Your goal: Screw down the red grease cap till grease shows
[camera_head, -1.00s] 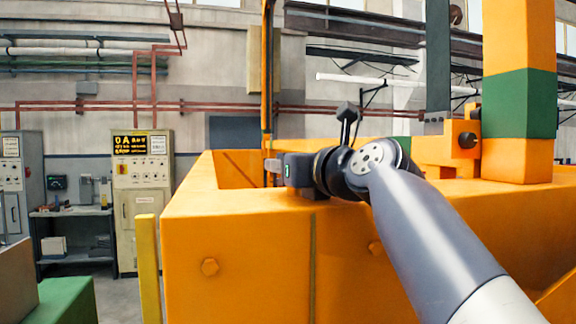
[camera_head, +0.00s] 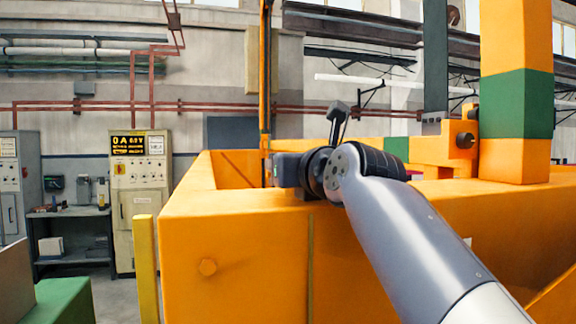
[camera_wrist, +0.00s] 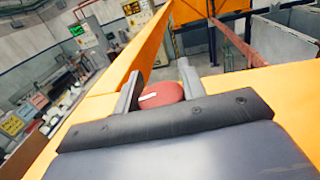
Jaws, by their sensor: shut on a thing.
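The red grease cap (camera_wrist: 161,95) shows in the wrist view as a round red disc with a small white mark. It sits between the two fingers of my gripper (camera_wrist: 158,88), which is shut on it. The palm of the gripper hides the cap's lower side, and no grease can be made out. In the head view my gripper (camera_head: 277,169) is at the top edge of the orange frame (camera_head: 240,240). The cap cannot be seen there.
A yellow post (camera_head: 146,268) stands left of the frame. A thin orange upright (camera_head: 266,80) rises behind my gripper. A green and orange column (camera_head: 515,100) stands at the right. Control cabinets (camera_head: 140,200) stand farther back left.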

